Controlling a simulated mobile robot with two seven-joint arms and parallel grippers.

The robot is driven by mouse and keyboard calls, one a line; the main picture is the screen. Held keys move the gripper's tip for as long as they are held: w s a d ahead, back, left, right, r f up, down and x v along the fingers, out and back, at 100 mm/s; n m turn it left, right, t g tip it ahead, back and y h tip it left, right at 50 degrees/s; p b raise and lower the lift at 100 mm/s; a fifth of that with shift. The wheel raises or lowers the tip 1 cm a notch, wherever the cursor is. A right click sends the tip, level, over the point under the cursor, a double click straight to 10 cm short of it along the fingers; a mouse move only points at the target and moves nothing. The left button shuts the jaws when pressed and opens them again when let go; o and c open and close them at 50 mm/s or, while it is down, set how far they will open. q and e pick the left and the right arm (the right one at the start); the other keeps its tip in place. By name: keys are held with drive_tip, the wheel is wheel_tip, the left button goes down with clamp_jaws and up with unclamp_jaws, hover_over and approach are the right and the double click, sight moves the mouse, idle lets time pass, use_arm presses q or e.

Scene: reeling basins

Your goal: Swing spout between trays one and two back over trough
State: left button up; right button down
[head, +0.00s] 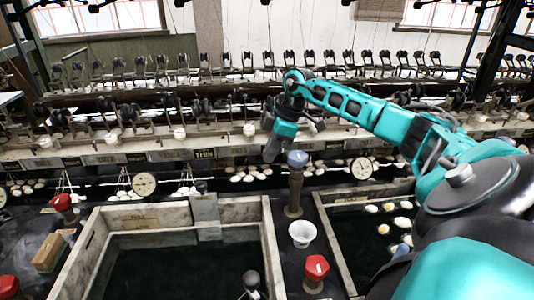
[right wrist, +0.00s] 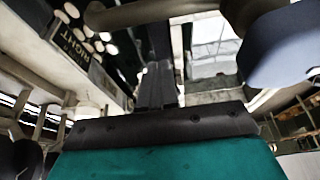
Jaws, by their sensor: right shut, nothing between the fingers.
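A brown upright pipe (head: 295,190) with a blue-grey cap (head: 297,158) stands on the dark strip between two basins. The cap looms close at the upper right of the right wrist view (right wrist: 285,50). A tan pipe-like bar (right wrist: 150,12) crosses the top of that view; I cannot tell for sure whether it is the spout. My right gripper (head: 271,152) points down, left of the cap in the head view. Its dark fingers (right wrist: 156,85) are shut and empty, apart from the cap in the wrist view. My left gripper does not show.
A wood-walled basin (head: 270,245) of dark water lies at front centre, another (head: 328,225) at right. A white bowl (head: 302,233) and red knob (head: 317,267) stand between them. A dial (head: 361,168) and rows of reeling gear lie behind.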

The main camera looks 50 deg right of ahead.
drive_tip(key=v, duration=1)
idle(1.7)
